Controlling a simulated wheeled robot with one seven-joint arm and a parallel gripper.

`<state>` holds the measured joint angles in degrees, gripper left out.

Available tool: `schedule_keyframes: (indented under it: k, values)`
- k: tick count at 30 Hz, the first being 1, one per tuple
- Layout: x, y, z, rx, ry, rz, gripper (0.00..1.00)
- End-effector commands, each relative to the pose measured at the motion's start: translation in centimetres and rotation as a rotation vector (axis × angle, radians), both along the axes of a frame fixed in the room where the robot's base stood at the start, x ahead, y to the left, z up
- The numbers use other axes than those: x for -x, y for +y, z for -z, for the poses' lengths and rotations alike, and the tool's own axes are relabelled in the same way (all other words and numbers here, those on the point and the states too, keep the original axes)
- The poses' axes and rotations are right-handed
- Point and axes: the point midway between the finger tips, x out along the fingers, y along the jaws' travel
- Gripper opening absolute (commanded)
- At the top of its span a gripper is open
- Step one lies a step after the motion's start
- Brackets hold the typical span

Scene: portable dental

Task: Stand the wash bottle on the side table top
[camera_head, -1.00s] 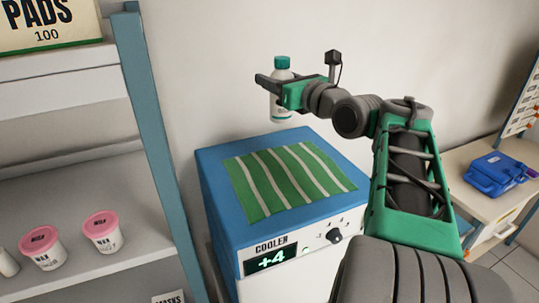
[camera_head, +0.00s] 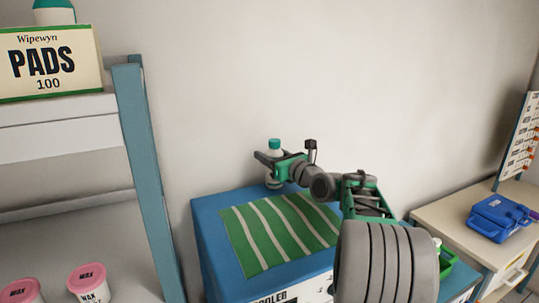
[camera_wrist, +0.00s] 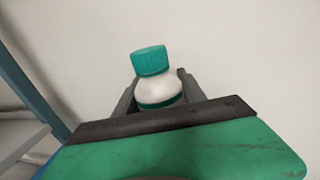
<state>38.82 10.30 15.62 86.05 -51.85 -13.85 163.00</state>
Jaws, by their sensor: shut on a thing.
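My gripper (camera_head: 268,161) is shut on a white bottle with a teal cap (camera_head: 274,146), which I take for the wash bottle. It stands nearly upright between the fingers over the back of the blue cooler top; I cannot tell whether its base touches. In the wrist view the bottle (camera_wrist: 152,64) leans slightly, with its cap clear and its lower part hidden behind my gripper (camera_wrist: 158,95). A beige table (camera_head: 447,216) at the right looks like the side table.
The blue cooler (camera_head: 213,240) carries a green striped cloth (camera_head: 243,245). A blue case (camera_head: 497,218) sits on the beige table near an upright card rack (camera_head: 520,140). A shelf post (camera_head: 147,170) stands left. A PADS box (camera_head: 48,65) has another teal-topped item (camera_head: 54,12) on it.

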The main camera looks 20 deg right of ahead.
Motion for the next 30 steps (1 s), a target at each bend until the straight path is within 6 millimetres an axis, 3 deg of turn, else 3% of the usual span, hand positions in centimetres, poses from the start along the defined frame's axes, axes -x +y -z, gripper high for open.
schedule_keyframes:
  k: [10,11,18,27,30]
  values:
    - [0.0,0.0,0.2,0.001,-0.005,0.001,0.0]
    - [0.0,0.0,0.3,0.001,-0.003,0.001,0.49]
    - [0.1,0.0,0.3,0.001,-0.003,0.001,0.69]
    - [0.1,0.0,0.0,0.002,-0.004,0.001,0.7]
    - [1.4,-0.5,0.2,0.002,-0.002,0.005,0.7]
